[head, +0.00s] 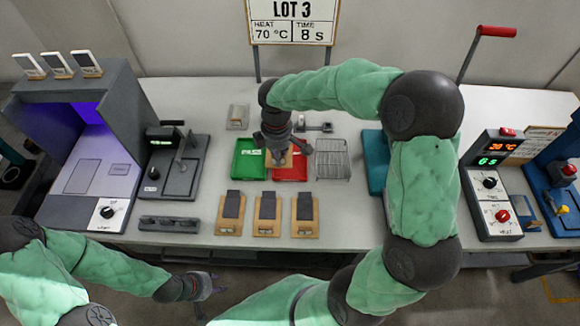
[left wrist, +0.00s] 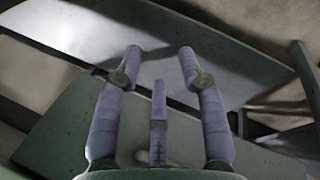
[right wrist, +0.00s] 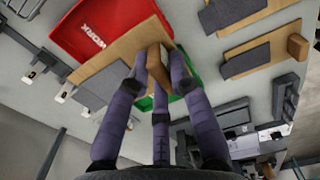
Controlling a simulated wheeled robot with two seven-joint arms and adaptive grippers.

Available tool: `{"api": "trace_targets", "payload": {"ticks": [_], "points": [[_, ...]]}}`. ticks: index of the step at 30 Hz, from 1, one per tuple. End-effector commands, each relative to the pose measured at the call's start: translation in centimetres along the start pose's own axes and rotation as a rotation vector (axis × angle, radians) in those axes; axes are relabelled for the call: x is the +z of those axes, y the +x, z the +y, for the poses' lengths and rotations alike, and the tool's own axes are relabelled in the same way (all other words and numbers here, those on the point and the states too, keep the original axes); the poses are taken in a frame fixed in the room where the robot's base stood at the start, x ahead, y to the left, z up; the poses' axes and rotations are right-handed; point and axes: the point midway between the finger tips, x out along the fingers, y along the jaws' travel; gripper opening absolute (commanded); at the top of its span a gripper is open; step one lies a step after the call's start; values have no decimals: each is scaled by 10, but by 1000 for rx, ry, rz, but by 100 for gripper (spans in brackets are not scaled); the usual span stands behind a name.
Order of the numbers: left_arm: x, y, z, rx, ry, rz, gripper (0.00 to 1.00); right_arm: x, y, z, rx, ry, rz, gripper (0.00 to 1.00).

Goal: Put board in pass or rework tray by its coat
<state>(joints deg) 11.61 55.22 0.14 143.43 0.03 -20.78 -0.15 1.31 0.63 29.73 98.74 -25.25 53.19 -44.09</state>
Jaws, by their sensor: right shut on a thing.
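My right gripper (head: 284,160) is shut on the wooden block of a tan board (right wrist: 118,52), held over the trays. In the head view only a small tan part of this board (head: 298,161) shows; its coat cannot be made out. The red tray (head: 289,178), with "WORK" legible, also shows in the right wrist view (right wrist: 72,38), partly behind the board. The green tray (head: 248,172) is left of it, partly hidden by the gripper in the right wrist view (right wrist: 186,72). My left gripper (head: 208,285) is open and empty, in front of the table.
Three tan boards with dark tops (head: 231,210) lie in a row on the near table. A wire rack (head: 333,160) stands right of the red tray. A purple-lit booth (head: 75,150) and a dark device (head: 178,165) are left; a control box (head: 493,185) is right.

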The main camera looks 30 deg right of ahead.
Motion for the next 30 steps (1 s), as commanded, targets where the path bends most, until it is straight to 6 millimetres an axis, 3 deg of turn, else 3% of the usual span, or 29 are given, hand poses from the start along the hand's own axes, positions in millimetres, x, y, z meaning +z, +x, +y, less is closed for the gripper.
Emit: {"api": "trace_targets", "payload": {"ticks": [1,4,14,22,30], "points": [[0,7,-2,0,0,0,40,7,15,3,-6,3,-3,0],[0,13,-4,0,0,0,40,16,30,11,-6,3,-2,0],[-1,19,-7,0,0,0,40,29,48,23,-3,1,-1,0],[-1,32,-11,0,0,0,40,33,83,25,-5,-1,-3,0],[-1,31,-11,0,0,0,40,33,84,26,-3,0,-1,0]]}}
